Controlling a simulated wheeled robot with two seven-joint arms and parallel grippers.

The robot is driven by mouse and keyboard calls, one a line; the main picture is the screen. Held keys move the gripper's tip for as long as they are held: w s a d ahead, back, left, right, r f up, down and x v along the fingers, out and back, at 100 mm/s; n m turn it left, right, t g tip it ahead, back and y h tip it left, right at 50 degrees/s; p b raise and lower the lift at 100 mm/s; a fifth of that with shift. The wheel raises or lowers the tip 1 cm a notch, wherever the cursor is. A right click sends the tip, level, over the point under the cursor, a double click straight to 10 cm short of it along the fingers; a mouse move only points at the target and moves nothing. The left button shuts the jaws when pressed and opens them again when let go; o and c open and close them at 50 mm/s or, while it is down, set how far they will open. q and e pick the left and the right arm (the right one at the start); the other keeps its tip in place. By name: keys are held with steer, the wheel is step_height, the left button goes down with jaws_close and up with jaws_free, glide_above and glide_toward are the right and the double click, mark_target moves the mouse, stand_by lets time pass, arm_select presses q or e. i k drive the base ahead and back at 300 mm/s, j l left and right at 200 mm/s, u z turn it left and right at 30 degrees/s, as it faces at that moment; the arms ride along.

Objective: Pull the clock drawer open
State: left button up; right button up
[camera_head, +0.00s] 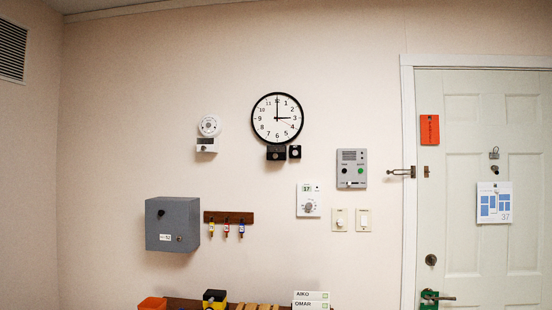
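A round wall clock (277,119) with a black rim and white face hangs at the upper middle of the wall. A small black box (276,153) sits right under its lower rim, with what looks like a light round knob on its front. A smaller black piece (295,152) with a round light spot is beside it on the right. I cannot tell which of these is a drawer, and no gap of an opened drawer shows. Neither of my grippers is in view.
A grey box (172,224) and a key rack (229,217) hang lower left. An intercom panel (352,169) and thermostat (308,199) are right of and below the clock. A door (476,255) is at right. A shelf with several items shows at the bottom edge.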

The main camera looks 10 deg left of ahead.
mark_target(270, 156)
steer(key=i+l+u, duration=0.1)
steer(key=i+l, duration=0.25)
steer(key=i+l+u, duration=0.15)
steer(key=i+l, duration=0.15)
steer(key=l, duration=0.2)
